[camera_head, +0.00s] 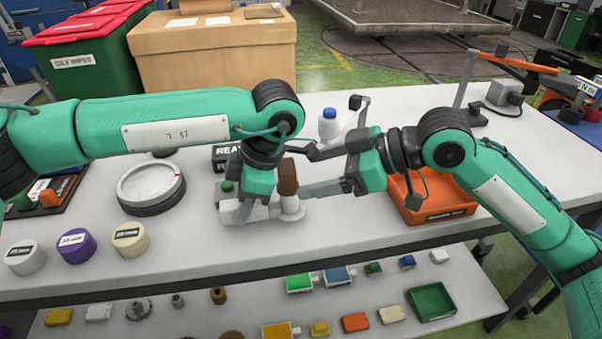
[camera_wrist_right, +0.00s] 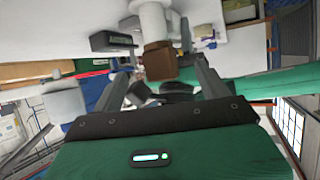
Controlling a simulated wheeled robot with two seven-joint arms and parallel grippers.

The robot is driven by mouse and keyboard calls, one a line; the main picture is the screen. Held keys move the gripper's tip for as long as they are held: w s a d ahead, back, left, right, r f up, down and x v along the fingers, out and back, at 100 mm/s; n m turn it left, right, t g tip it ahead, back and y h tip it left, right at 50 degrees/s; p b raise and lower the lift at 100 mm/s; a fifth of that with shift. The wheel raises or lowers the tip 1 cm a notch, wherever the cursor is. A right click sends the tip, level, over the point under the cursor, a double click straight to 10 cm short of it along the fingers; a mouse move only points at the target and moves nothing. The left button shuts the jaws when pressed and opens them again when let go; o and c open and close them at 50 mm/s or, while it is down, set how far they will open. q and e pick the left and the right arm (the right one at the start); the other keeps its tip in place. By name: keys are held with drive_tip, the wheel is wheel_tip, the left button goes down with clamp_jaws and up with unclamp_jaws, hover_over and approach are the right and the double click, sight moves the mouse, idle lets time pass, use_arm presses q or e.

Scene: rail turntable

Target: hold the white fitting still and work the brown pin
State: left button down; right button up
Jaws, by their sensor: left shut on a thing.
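The white fitting (camera_head: 262,212) lies on the pale workbench, with a round flange at its right end. The brown pin (camera_head: 288,178) stands upright on top of the fitting's white post. My left gripper (camera_head: 243,207) reaches down from above and is shut on the fitting's left part; its fingertips are partly hidden. My right gripper (camera_head: 308,189) comes in level from the right at the pin. In the right wrist view the brown pin (camera_wrist_right: 159,60) is between the two spread fingers, with a gap on each side, and the white post (camera_wrist_right: 152,18) extends beyond it.
An orange bin (camera_head: 425,207) stands right of the fitting. A round white dial (camera_head: 150,185) and several labelled cylinders (camera_head: 76,246) lie to the left. A bottle with a blue cap (camera_head: 329,122) stands behind.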

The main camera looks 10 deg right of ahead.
use_arm(q)
drive_tip(key=shift+w+a+f, duration=0.15)
drive_tip(key=shift+a+f, duration=0.4)
drive_tip(key=shift+f, duration=0.1)
use_arm(e)
drive_tip(key=shift+s+d+r, duration=0.45)
drive_tip(key=shift+d+r, duration=0.4)
use_arm(q)
drive_tip(key=shift+d+r, duration=0.1)
drive_tip(key=c, duration=1.1)
unclamp_jaws()
drive_tip(key=shift+r, duration=0.1)
use_arm(e)
drive_tip(key=shift+f, duration=0.1)
